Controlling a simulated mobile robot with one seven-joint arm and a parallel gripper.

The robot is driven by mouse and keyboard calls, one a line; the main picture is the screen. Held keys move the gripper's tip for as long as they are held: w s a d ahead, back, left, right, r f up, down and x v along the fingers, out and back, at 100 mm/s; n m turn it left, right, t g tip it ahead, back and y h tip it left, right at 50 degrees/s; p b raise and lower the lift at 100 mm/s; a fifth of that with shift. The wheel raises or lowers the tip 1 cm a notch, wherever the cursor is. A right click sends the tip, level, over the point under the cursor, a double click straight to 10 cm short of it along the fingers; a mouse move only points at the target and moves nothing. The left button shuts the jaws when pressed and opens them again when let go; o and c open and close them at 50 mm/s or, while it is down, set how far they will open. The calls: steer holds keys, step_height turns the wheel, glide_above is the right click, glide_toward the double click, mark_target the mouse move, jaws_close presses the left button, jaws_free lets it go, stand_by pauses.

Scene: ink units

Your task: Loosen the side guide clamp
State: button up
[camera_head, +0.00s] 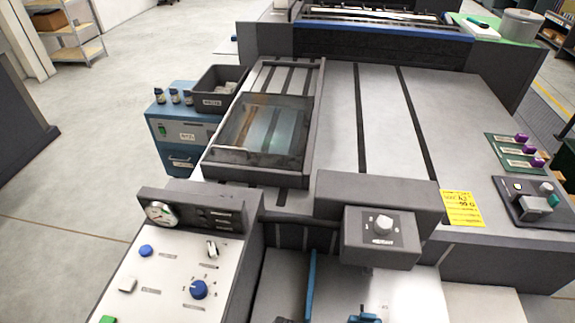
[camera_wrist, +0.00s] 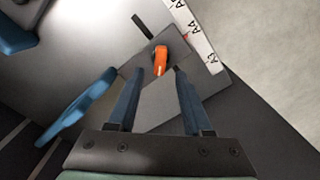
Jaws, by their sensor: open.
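In the wrist view, the side guide clamp shows as an orange lever (camera_wrist: 160,61) on a grey block (camera_wrist: 140,66). My gripper (camera_wrist: 160,76) is open, with its two blue-grey fingers on either side of the lever in the picture. The lever's end lies between the fingertips; I cannot tell whether they are level with it, and no contact is visible. A blue guide bar (camera_wrist: 78,108) lies left of the fingers. In the head view, a blue upright strip (camera_head: 311,285) stands in the feed area at the bottom; the orange lever is not visible there.
A white size scale (camera_wrist: 192,36) marked A3 and A4 runs beside the block. The head view shows a control panel (camera_head: 165,275) at lower left, a knob box (camera_head: 381,238) above the feed area, a yellow note (camera_head: 462,208) and a dark bin (camera_head: 217,92).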

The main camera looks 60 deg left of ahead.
step_height(320, 180, up, 10)
steer(key=shift+p, duration=0.45)
stand_by(0.3)
